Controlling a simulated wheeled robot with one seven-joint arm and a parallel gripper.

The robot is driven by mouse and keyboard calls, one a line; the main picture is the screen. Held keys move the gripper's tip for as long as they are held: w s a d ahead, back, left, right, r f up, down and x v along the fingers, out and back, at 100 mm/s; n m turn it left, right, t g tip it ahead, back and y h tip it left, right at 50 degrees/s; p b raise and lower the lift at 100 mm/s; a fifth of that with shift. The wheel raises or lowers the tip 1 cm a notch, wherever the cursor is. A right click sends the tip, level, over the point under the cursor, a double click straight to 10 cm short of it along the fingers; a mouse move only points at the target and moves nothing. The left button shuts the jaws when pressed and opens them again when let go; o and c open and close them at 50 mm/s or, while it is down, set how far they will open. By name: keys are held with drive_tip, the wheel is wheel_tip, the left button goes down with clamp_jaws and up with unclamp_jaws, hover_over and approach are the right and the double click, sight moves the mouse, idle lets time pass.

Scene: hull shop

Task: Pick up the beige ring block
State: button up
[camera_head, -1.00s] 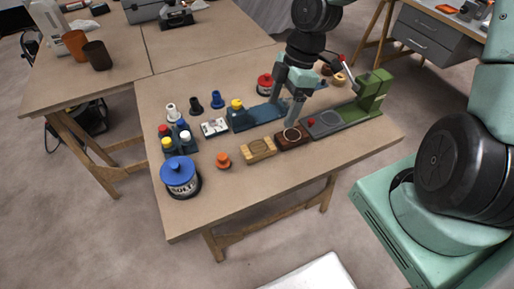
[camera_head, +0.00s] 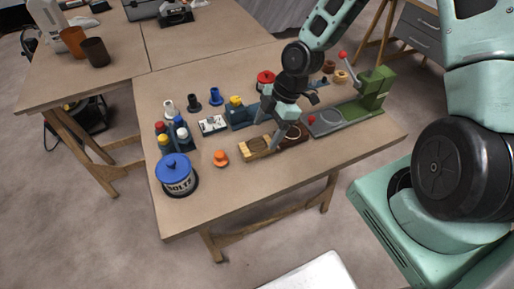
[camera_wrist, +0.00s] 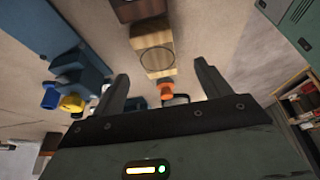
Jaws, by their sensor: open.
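The beige ring block (camera_head: 256,149) is a light wooden block with a ring on top, near the table's front edge. In the wrist view it (camera_wrist: 153,50) lies ahead of and between my open fingers, with a dark circle on its face. My gripper (camera_head: 275,143) is open and empty. In the head view it overlaps the right end of the block; in the wrist view its fingertips (camera_wrist: 160,78) are apart from it. I cannot tell the exact gap.
A dark brown ring block (camera_head: 297,132) stands just right of the beige one. An orange knob (camera_head: 221,158) is to its left. A blue-lidded bolts tin (camera_head: 176,177) stands farther left. A green machine (camera_head: 362,100) is to the right.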

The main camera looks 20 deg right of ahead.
sight(258, 144)
drive_tip(key=x, duration=0.5)
drive_tip(key=shift+w+a+f+p, duration=0.1)
drive_tip(key=shift+w+a+p, duration=0.1)
drive_tip(key=shift+p, duration=0.15)
drive_tip(key=shift+f, duration=0.2)
drive_tip(key=shift+f, duration=0.25)
drive_tip(key=c, duration=1.1)
